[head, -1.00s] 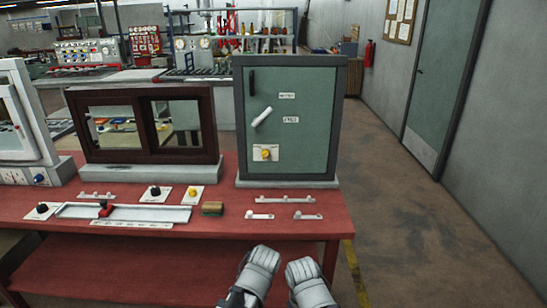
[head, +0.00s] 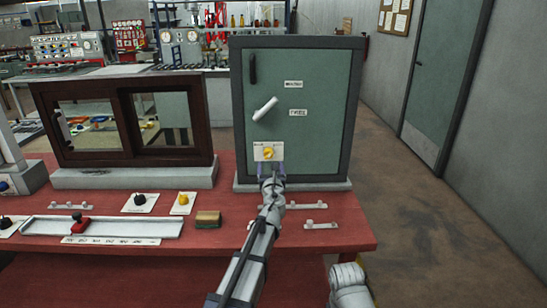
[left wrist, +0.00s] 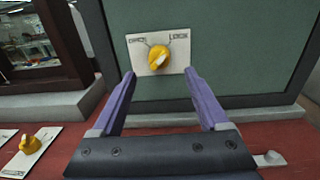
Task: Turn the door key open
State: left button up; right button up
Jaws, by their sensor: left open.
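The door key is a yellow knob (head: 268,152) on a white plate low on the front of a green cabinet door (head: 330,110). In the left wrist view the yellow knob (left wrist: 159,57) has a pale pointer mark, and its plate (left wrist: 178,60) carries lettering on both sides above the knob. My left gripper (head: 271,170) is open, just in front of and slightly below the knob, not touching it. Its two purple fingers (left wrist: 160,95) stand apart with nothing between them. My right arm (head: 350,285) shows at the bottom edge; its jaws cannot be made out.
The cabinet has a white handle (head: 265,108) and a dark grip (head: 253,68). On the red table (head: 330,240) are a sponge block (head: 207,219), another yellow knob (head: 183,199), a slider track (head: 130,226) and small white rails (head: 321,225). A brown-framed sliding window (head: 45,105) stands left.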

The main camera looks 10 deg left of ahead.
aim_at(269, 156)
pick_arm(q)
jog(key=x, duration=0.7)
jog(key=shift+w+a, duration=0.2)
jog(key=shift+w, duration=0.15)
grip_shut()
dwell(0.3)
